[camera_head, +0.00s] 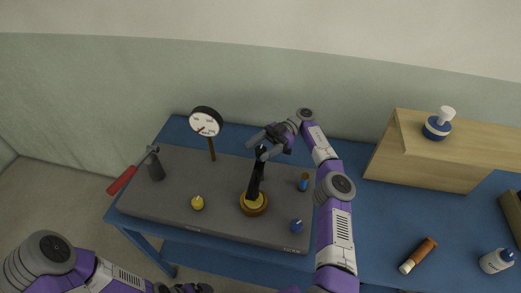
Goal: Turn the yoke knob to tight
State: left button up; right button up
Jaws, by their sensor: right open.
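A dark yoke (254,190) stands upright on a round yellow and brown base (254,204) on the grey board (170,215). Its top end (262,149), where the knob seems to be, is dark and small, partly covered by my gripper. My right gripper (262,146) is open at the top of the yoke, its fingers beside or around the knob; I cannot tell whether they touch it. The knob's setting cannot be read. My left gripper (188,288) only just shows at the bottom edge, and its jaws are unclear.
A round dial gauge (206,123) and a red-handled lever (123,180) stand on the board's left. Yellow (197,203) and blue (296,226) knobs and an orange-blue piece (304,182) also sit there. Right are a wooden box (430,165), a brush (418,256) and a bottle (496,261).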

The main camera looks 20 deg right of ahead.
aim_at(261, 149)
notch_tip(261, 149, up, 9)
jog(key=shift+f+p, duration=0.1)
jog(key=shift+p, duration=1)
